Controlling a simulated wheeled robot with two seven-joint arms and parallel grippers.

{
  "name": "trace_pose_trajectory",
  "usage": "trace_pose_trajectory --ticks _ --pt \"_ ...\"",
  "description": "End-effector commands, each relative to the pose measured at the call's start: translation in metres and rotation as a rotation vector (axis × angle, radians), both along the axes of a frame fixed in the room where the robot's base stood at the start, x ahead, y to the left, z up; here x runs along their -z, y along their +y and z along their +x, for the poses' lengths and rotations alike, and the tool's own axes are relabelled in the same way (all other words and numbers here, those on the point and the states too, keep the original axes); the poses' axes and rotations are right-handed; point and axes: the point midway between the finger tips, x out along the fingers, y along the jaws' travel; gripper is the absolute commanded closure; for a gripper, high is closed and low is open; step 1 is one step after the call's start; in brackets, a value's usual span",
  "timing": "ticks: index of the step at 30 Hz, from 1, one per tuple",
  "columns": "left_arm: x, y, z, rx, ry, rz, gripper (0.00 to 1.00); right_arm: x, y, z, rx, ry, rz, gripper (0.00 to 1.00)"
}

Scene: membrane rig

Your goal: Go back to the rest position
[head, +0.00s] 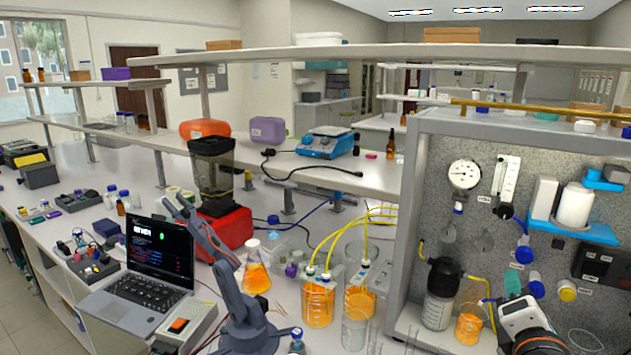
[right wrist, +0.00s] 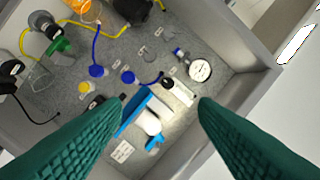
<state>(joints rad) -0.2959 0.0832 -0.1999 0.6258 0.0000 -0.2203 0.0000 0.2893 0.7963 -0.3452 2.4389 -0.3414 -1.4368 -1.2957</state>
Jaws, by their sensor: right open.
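My right gripper (head: 513,285) is in front of the lower right part of the membrane rig panel (head: 470,220) in the head view. In the right wrist view its two green ribbed fingers (right wrist: 162,103) are spread apart with nothing between the tips. The rig panel (right wrist: 125,55) lies beyond them, with a round gauge (right wrist: 200,70) and a white cylinder on a blue bracket (right wrist: 149,122). My left gripper does not show in the head view.
A dark bottle (head: 440,295) and an orange-filled beaker (head: 469,325) stand in the rig left of my right gripper. Orange-filled beakers (head: 318,305) with yellow tubes, a grey desktop arm (head: 240,300) and a laptop (head: 150,265) crowd the bench. A shelf (head: 350,55) spans above.

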Motion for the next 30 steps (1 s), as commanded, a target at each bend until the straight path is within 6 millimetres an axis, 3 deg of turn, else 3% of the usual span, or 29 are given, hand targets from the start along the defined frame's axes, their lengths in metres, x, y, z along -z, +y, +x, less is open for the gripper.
trace_pose_trajectory --ticks 8,14,17,21,24,30 --pt "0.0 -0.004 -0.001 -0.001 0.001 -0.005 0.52 0.063 0.014 -0.013 0.014 0.081 0.303 0.46" --pt "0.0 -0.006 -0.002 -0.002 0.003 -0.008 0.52 0.129 0.031 -0.038 0.089 0.168 0.637 0.46" --pt "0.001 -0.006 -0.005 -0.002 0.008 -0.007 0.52 0.171 0.044 -0.062 0.176 0.224 0.86 0.46" --pt "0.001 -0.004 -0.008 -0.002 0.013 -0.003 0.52 0.23 0.065 -0.109 0.381 0.302 1.204 0.46" --pt "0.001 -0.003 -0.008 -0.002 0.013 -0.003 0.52 0.261 0.079 -0.143 0.547 0.333 1.398 0.46" --pt "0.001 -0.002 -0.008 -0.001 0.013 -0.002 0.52 0.301 0.101 -0.202 0.87 0.352 1.668 0.46"
